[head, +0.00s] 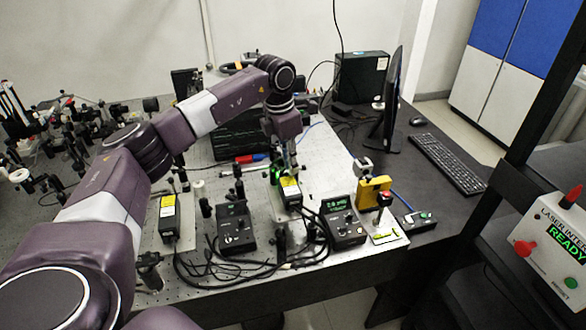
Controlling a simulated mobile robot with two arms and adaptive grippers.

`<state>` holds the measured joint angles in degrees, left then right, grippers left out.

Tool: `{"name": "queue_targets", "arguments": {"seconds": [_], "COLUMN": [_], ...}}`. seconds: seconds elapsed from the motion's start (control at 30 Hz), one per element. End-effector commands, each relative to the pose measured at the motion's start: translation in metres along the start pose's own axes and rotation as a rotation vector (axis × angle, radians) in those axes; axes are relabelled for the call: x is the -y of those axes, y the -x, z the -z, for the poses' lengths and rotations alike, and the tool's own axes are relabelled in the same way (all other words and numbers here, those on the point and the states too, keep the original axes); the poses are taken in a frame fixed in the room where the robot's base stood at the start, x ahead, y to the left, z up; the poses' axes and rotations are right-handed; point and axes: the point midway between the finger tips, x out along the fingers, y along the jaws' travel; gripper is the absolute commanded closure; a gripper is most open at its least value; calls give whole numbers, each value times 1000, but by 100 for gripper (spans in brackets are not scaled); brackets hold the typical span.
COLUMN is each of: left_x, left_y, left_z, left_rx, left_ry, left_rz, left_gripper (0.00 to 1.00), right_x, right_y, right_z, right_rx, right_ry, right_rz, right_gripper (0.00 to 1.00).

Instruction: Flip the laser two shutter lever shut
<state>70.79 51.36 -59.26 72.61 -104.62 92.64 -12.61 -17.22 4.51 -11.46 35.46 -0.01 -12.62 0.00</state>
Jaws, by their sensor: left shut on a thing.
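Two dark laser heads with yellow labels stand on the optical bench (255,282). The left laser (168,220) stands clear of my arm. The right laser (290,196), which I take to be laser two, has its far end under my left gripper (288,170). My left arm comes in from the left and bends down, so the gripper points at that end from above. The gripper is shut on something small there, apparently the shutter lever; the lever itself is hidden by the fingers. A green glow (275,174) shows beside them. My right gripper is out of view.
Control boxes with cables stand in front: one left (236,228), one with a green display (343,220). A yellow device (374,191) stands to the right. A monitor (391,98) and keyboard (447,163) are farther right. Optics crowd the left. An interlock box reads READY (552,245).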

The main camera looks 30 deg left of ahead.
Motion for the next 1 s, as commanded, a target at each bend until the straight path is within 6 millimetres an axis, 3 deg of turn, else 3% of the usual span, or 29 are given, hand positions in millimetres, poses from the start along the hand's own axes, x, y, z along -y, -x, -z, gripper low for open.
{"name": "queue_targets", "arguments": {"seconds": [0.1, 0.43, 0.47, 0.6, 0.87, 1.0], "left_x": [-1, -1, -1, -1, -1, -1], "left_y": [-1, 2, 2, 2, 2, 14], "left_z": [2, 2, 2, 2, 2, 2], "left_rx": [40, 49, 49, 48, 47, 49], "left_ry": [2, 2, 2, 2, 2, 2], "left_rz": [5, 7, 7, 7, 7, 6], "left_gripper": [100, 100, 86, 73, 73, 73], "right_x": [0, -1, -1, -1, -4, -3], "right_y": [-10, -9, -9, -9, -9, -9], "right_z": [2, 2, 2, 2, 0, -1], "right_rx": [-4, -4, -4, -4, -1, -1], "right_ry": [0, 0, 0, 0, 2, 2], "right_rz": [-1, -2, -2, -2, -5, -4], "right_gripper": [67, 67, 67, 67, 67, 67]}}
